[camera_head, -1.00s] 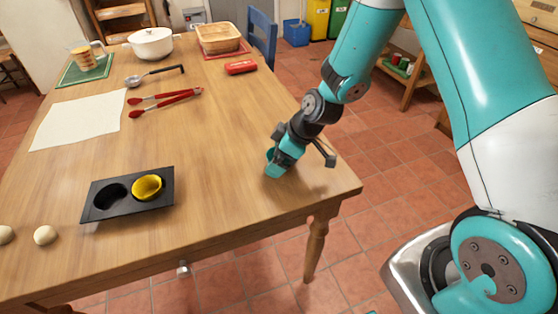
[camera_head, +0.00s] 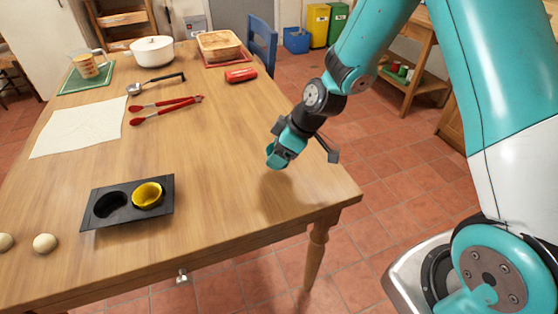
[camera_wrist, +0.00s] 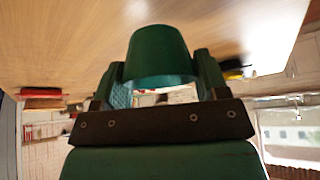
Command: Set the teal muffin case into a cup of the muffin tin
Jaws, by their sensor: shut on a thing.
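The teal muffin case (camera_wrist: 158,52) is between the fingers of my gripper (camera_wrist: 160,82) in the wrist view, and the gripper is shut on it. In the head view my gripper (camera_head: 279,153) is above the right part of the table, with the case (camera_head: 271,149) partly hidden by the fingers. The black muffin tin (camera_head: 126,217) lies at the table's front left, apart from my gripper. Its right cup holds a yellow muffin case (camera_head: 148,194). Its left cup (camera_head: 109,204) is empty.
Two dough balls (camera_head: 45,243) lie left of the tin. A pale cloth (camera_head: 78,126), red tongs (camera_head: 166,108), a ladle (camera_head: 155,81) and a red object (camera_head: 241,75) lie farther back. The wooden table (camera_head: 215,165) is bare between the tin and my gripper.

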